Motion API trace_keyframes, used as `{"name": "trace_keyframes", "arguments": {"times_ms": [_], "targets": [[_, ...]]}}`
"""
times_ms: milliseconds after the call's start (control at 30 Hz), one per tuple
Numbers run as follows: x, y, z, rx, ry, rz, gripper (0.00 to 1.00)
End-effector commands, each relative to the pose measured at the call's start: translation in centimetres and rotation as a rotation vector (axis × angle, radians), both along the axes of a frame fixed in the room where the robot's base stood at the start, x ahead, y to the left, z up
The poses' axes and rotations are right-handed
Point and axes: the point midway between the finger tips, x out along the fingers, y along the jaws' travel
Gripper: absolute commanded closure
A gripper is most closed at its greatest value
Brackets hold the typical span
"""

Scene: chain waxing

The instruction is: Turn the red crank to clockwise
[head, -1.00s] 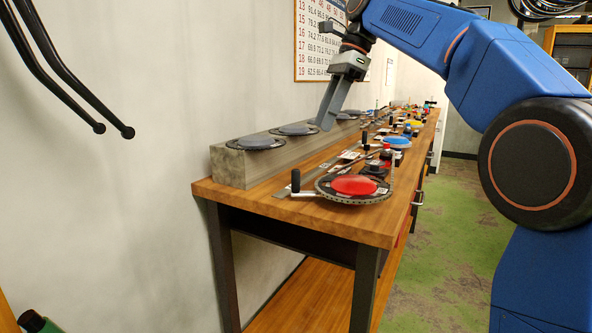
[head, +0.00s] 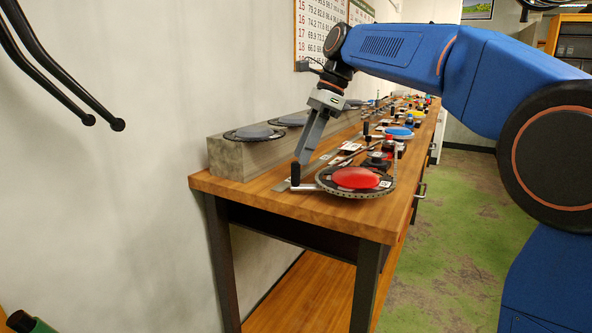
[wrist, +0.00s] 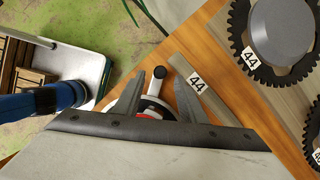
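The red crank is a red disc (head: 357,178) on a toothed chainring at the near end of the wooden bench. Its silver arm points left to an upright black handle (head: 295,174). My gripper (head: 303,158) points down, its fingertips just above and beside that handle. In the wrist view the two grey fingers of my gripper (wrist: 168,82) are apart, with the handle's black top (wrist: 160,71) seen between them near the left finger. A bit of the red disc (wrist: 147,113) shows there, the rest hidden behind my gripper. I cannot tell whether a finger touches the handle.
A grey beam (head: 228,162) along the wall carries grey discs on dark toothed rings (head: 255,133). A blue crank (head: 398,131) and small tools lie farther along the bench (head: 220,184). Green floor is free at right.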

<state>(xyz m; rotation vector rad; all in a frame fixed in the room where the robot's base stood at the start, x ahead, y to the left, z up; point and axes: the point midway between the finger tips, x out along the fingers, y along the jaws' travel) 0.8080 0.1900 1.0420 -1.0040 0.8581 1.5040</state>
Motion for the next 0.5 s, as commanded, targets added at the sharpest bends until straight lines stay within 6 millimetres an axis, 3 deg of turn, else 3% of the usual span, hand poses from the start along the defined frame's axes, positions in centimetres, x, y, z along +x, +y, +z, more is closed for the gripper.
{"name": "trace_keyframes", "arguments": {"times_ms": [200, 500], "targets": [[-0.3, 1.3, -3.2, -0.001, 0.002, 0.001, 0.63], [-0.4, 2.1, -5.2, 0.0, 0.0, 0.0, 0.63]]}}
